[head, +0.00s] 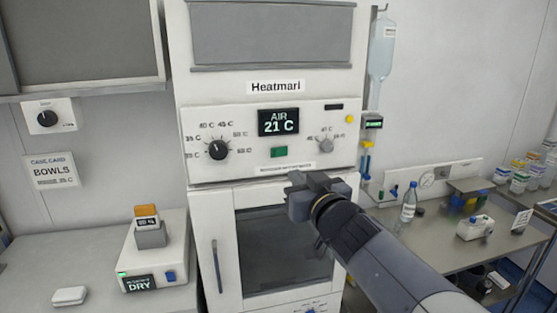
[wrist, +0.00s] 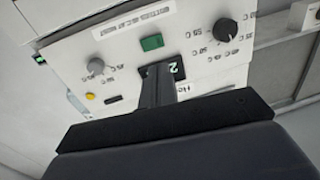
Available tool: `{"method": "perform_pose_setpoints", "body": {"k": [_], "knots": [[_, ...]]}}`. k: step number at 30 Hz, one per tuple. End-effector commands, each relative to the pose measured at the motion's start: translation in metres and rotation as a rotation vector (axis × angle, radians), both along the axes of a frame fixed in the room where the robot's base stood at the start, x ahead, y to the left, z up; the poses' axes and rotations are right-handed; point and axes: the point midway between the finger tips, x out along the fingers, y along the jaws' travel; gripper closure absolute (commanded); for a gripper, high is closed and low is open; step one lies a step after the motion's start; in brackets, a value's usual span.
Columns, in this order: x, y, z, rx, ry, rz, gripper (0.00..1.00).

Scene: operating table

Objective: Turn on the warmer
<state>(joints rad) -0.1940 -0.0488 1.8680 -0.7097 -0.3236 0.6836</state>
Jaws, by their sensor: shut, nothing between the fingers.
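The warmer (head: 180,110) is a tall white cabinet labelled "Heatmari". Its panel has a display (head: 279,122) reading "AIR 21 C", a green button (head: 279,152) below it, a black dial (head: 218,149) at left and a grey dial (head: 326,145) at right. My gripper (head: 312,190) is in front of the cabinet, below the panel, right of the green button. In the wrist view, the shut fingers (wrist: 158,85) overlap the display, and the green button (wrist: 152,42) shows just past their tips. The fingers hold nothing. Contact with the panel cannot be told.
A dark-windowed door (head: 285,250) with a handle (head: 217,266) is below the panel. A small "DRY" device (head: 150,262) stands on the left counter. Bottles and boxes stand on the right bench (head: 440,250). A fluid bag (head: 382,45) hangs beside the cabinet.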

Motion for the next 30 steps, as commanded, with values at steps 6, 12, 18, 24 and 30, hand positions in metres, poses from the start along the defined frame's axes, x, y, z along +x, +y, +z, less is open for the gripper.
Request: {"method": "perform_pose_setpoints", "body": {"k": [6,12,18,24,30], "knots": [[0.036,0.015,-0.001,0.000,0.003,0.000,1.00],[0.066,0.029,-0.001,0.000,0.003,0.000,1.00],[0.091,0.038,0.000,-0.001,0.002,0.000,1.00],[0.102,0.044,0.000,0.001,0.001,-0.001,1.00],[0.104,0.044,0.000,0.000,0.000,-0.001,1.00]]}}
